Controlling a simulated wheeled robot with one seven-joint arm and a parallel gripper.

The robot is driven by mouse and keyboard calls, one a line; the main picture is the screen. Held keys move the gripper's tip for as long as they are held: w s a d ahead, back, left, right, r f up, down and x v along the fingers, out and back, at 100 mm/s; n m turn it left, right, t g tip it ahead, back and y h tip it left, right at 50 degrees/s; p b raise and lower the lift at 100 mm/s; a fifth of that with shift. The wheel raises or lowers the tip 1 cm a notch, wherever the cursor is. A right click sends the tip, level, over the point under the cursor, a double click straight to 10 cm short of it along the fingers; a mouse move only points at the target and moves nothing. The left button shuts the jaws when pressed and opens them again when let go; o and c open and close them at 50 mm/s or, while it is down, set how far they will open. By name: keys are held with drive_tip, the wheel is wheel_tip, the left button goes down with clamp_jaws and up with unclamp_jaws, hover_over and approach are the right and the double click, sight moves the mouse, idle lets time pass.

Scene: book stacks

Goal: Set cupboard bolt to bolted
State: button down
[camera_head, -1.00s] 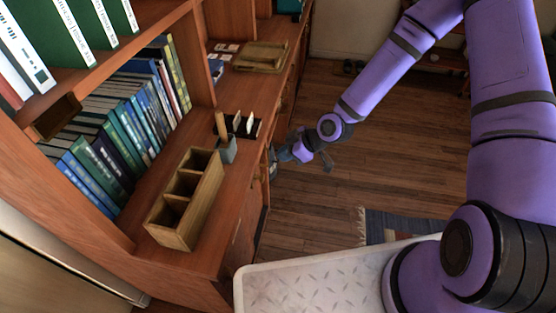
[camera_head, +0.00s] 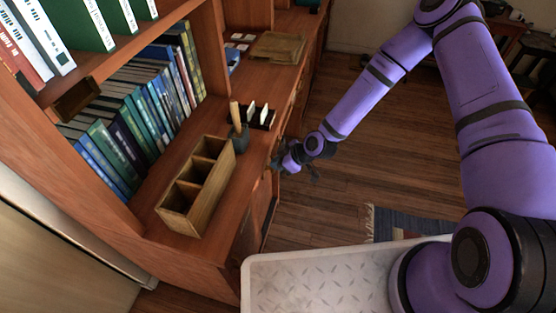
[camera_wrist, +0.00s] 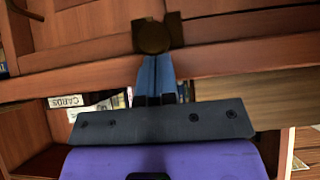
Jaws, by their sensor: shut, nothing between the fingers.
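The cupboard (camera_head: 247,222) is the wooden front under the counter, seen at a steep angle in the head view. My gripper (camera_head: 276,162) is low against this front, just off the counter edge. In the wrist view my gripper (camera_wrist: 157,62) shows blue fingers, together and empty. Their tips are at a dark brown round knob on a dark plate (camera_wrist: 154,37), fixed to the wooden front. This looks like the bolt. The tips overlap its lower edge; I cannot tell if they touch it. Whether the bolt is drawn or slid across cannot be made out.
On the counter are a wooden compartment box (camera_head: 186,213), a dark cup with a wooden-handled item (camera_head: 238,137) and a black holder with white cards (camera_head: 258,117). Books (camera_head: 133,125) fill the shelf at left. Open wooden floor (camera_head: 350,190) lies to the right.

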wheel_tip(320, 180, down, 4)
drive_tip(key=shift+d+r, duration=0.1)
drive_tip(key=shift+r, duration=0.15)
idle(0.4)
drive_tip(key=shift+s, duration=0.1)
